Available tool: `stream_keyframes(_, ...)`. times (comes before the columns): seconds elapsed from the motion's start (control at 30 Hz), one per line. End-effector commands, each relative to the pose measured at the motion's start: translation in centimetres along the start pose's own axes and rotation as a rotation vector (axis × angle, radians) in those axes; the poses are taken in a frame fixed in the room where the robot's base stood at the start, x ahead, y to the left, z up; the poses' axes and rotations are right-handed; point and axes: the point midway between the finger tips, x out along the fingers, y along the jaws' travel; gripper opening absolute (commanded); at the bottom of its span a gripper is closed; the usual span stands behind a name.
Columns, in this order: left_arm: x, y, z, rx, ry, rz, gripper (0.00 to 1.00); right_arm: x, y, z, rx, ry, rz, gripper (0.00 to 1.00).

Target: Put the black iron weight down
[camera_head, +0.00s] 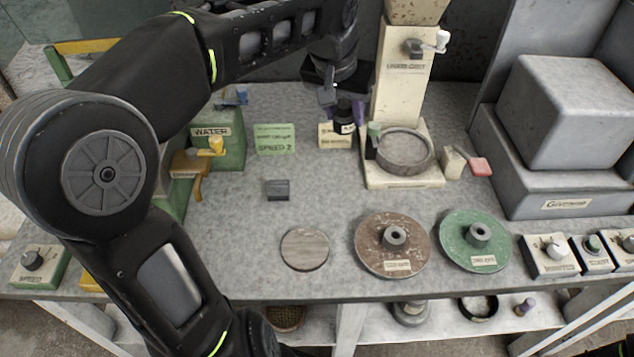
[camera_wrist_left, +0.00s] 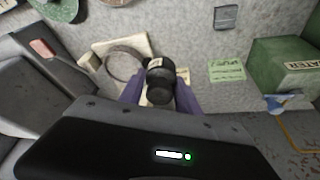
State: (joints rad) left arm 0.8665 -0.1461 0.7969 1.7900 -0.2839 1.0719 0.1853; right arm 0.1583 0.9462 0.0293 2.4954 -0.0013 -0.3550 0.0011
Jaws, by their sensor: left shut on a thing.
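The black iron weight (camera_head: 345,125), dark with a small pale label, is at the far side of the bench, in front of a small cream card. My left gripper (camera_head: 343,108) reaches over it from behind and is shut on it. In the left wrist view the weight (camera_wrist_left: 160,78) sits between the purple fingers of my left gripper (camera_wrist_left: 160,93). Whether its base touches the bench or hangs just above it, I cannot tell. My right gripper is in neither view.
A cream stand with a round ring (camera_head: 404,152) is just right of the weight. A green card (camera_head: 275,139) and green water box (camera_head: 222,140) are left. A brown disc (camera_head: 397,245), green disc (camera_head: 477,241), round plate (camera_head: 305,250) and small grey block (camera_head: 277,190) lie nearer. The middle is clear.

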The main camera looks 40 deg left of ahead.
Motion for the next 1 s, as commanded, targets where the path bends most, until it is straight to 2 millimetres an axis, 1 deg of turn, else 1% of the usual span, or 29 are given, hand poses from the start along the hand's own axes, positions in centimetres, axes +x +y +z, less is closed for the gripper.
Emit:
stream_keyframes(0.2, 5.2, -3.7, 0.8, 0.153, -0.027, 0.039, 0.00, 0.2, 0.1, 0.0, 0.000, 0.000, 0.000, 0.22)
stream_keyframes(0.3, 7.3, -4.9, 1.4, 0.209, -0.035, 0.051, 0.00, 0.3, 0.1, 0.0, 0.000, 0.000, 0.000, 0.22)
stream_keyframes(0.4, 8.6, -5.8, 1.8, 0.246, -0.039, 0.057, 0.00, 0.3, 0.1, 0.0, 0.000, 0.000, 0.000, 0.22)
stream_keyframes(0.53, 9.3, -6.2, 2.0, 0.266, -0.041, 0.061, 0.00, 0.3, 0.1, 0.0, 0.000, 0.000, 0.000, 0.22)
stream_keyframes(0.83, 9.4, -6.3, 2.1, 0.264, -0.041, 0.061, 0.00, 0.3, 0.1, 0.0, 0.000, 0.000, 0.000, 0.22)
stream_keyframes(0.93, 10.2, -6.3, 2.4, 0.263, -0.044, 0.061, 0.00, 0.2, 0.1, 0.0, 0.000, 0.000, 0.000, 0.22)
stream_keyframes(1.0, 11.1, -6.3, 2.8, 0.263, -0.044, 0.062, 0.00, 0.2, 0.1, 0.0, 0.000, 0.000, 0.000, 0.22)
